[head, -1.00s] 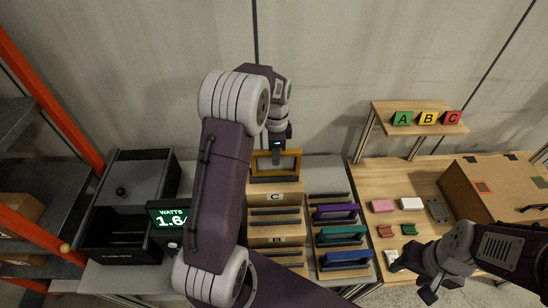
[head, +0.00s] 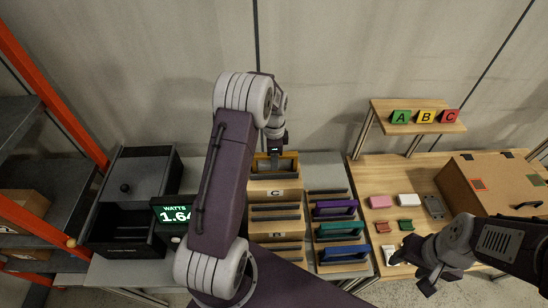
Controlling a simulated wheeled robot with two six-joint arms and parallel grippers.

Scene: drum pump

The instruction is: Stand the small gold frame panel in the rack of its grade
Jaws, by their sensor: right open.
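The small gold frame panel (head: 291,159) is at the top tier of the middle rack, the block labelled C (head: 275,193). My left gripper (head: 275,159) reaches down from above and is shut on the panel's upper bar. The gripper and wrist cover the middle of the panel, and whether its lower edge sits fully in the slot is hidden. Purple (head: 335,208), green (head: 338,230) and blue (head: 343,253) frame panels stand in the rack to the right. My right gripper (head: 407,259) is open and empty over the front of the wooden table.
A display reading WATTS 1.64 (head: 175,214) stands left of my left arm, beside a dark open bin (head: 130,240). Small blocks and a cardboard box (head: 490,185) occupy the wooden table (head: 380,175).

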